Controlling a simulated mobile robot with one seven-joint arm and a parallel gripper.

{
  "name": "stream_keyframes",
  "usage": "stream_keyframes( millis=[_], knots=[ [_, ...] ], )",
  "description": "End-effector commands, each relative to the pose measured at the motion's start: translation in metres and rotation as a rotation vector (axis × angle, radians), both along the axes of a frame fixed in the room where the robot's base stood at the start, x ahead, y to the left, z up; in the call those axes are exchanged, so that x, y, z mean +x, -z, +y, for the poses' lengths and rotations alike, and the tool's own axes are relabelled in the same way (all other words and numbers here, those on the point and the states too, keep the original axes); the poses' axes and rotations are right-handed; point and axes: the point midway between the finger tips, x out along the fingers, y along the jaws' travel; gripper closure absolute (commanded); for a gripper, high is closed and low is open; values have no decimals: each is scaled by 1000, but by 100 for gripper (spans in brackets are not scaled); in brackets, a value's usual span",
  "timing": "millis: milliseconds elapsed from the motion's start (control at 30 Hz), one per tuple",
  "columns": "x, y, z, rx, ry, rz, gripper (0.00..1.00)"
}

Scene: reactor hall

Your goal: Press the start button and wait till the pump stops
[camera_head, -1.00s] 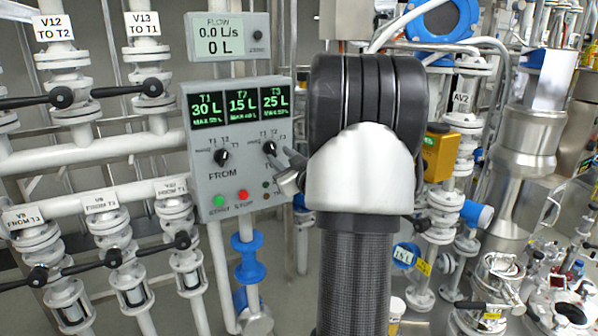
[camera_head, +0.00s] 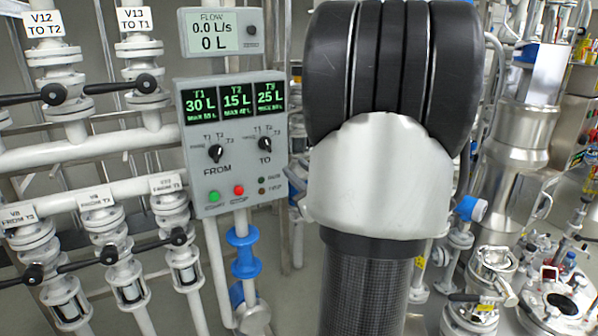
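The grey control panel (camera_head: 231,150) hangs left of centre. Its green start button (camera_head: 214,196) is at the lower left, beside the red stop button (camera_head: 239,190). Above are the FROM knob (camera_head: 216,152) and the TO knob (camera_head: 265,143); their exact settings are too small to tell. The green displays (camera_head: 235,100) read T1 30 L, T2 15 L, T3 25 L. The flow meter (camera_head: 214,32) above reads 0.0 L/s and 0 L.
White pipes with black-handled valves stand at the left, labelled V12 TO T2 (camera_head: 45,25) and V13 TO T1 (camera_head: 134,20). A blue-flanged pipe (camera_head: 243,255) runs below the panel. Steel vessels (camera_head: 515,150) stand at the right. The panel's front is unobstructed.

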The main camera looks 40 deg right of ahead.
Motion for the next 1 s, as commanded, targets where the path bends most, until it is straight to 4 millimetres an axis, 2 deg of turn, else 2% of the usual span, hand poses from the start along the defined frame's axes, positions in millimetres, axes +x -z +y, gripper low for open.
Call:
stream_keyframes(
  millis=[33, 133, 1000],
  knots=[
    [0, 0, 0, 0, 0, 0, 84],
    [0, 0, 0, 0, 0, 0, 100],
    [0, 0, 0, 0, 0, 1, 100]
  ],
)
